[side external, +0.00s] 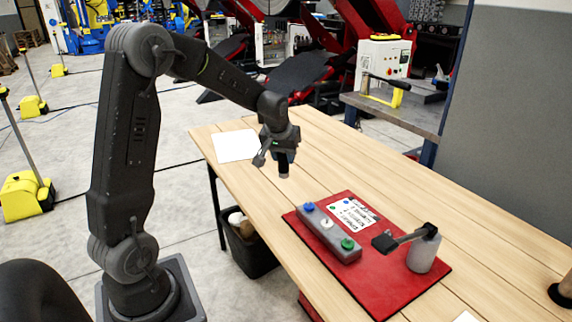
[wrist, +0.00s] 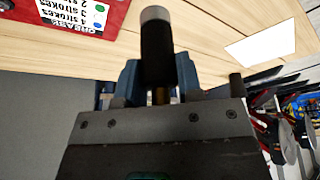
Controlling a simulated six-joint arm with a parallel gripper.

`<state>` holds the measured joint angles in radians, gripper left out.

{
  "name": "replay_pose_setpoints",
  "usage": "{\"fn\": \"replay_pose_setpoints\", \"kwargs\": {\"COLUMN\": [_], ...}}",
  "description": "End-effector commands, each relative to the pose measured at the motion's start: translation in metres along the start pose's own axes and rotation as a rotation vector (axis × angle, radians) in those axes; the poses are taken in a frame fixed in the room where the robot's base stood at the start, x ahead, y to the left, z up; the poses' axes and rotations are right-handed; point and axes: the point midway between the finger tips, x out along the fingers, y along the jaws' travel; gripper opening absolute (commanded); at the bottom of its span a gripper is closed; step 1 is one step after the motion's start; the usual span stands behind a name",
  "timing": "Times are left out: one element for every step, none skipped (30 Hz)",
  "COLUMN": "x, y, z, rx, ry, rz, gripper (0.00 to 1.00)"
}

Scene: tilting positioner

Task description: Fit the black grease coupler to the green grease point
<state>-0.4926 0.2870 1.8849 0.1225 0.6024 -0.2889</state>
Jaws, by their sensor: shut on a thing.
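My gripper (wrist: 160,85) is shut on the black grease coupler (wrist: 157,50), a dark cylinder with a grey end, pointing away from the jaws. In the side view my gripper (side external: 281,153) hangs above the wooden table, and the coupler's light tip (side external: 284,173) points down. The green grease point (side external: 347,244) sits at the near right end of a grey block (side external: 318,232) on a red mat (side external: 375,295). The coupler is up and to the left of it in the picture, clearly apart. The grease points are out of the wrist view.
The block also has a blue point (side external: 308,206) and a white point (side external: 326,222). A printed card (side external: 353,212) lies behind it. A grey canister with a black lever (side external: 423,252) stands on the mat's right. A white sheet (side external: 236,146) lies at the table's far left.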

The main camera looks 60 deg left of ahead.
Motion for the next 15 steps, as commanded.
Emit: {"fn": "replay_pose_setpoints", "kwargs": {"x": [0.002, 0.003, 0.004, 0.004, 0.005, 0.005, 0.005, 0.005, 0.005, 0.004, 0.004, 0.004, 0.003, 0.003, 0.002], "y": [0.023, 0.036, 0.054, 0.067, 0.081, 0.098, 0.110, 0.122, 0.137, 0.147, 0.157, 0.168, 0.176, 0.183, 0.191], "z": [0.006, 0.010, 0.015, 0.020, 0.026, 0.033, 0.039, 0.045, 0.052, 0.058, 0.064, 0.071, 0.076, 0.081, 0.086], "rx": [0.013, 0.015, 0.016, 0.018, 0.018, 0.020, 0.020, 0.019, 0.018, 0.017, 0.017, 0.015, 0.013, 0.013, 0.010], "ry": [-0.007, -0.010, -0.013, -0.016, -0.017, -0.017, -0.017, -0.016, -0.015, -0.012, -0.010, -0.006, -0.003, 0.000, 0.003], "rz": [0.005, 0.006, 0.006, 0.006, 0.004, 0.004, 0.003, 0.001, 0.000, -0.001, -0.002, -0.002, -0.003, -0.004, -0.004], "gripper": [0.02, 0.02, 0.02, 0.02, 0.02, 0.02, 0.02, 0.02, 0.02, 0.02, 0.02, 0.02, 0.02, 0.02, 0.02]}}
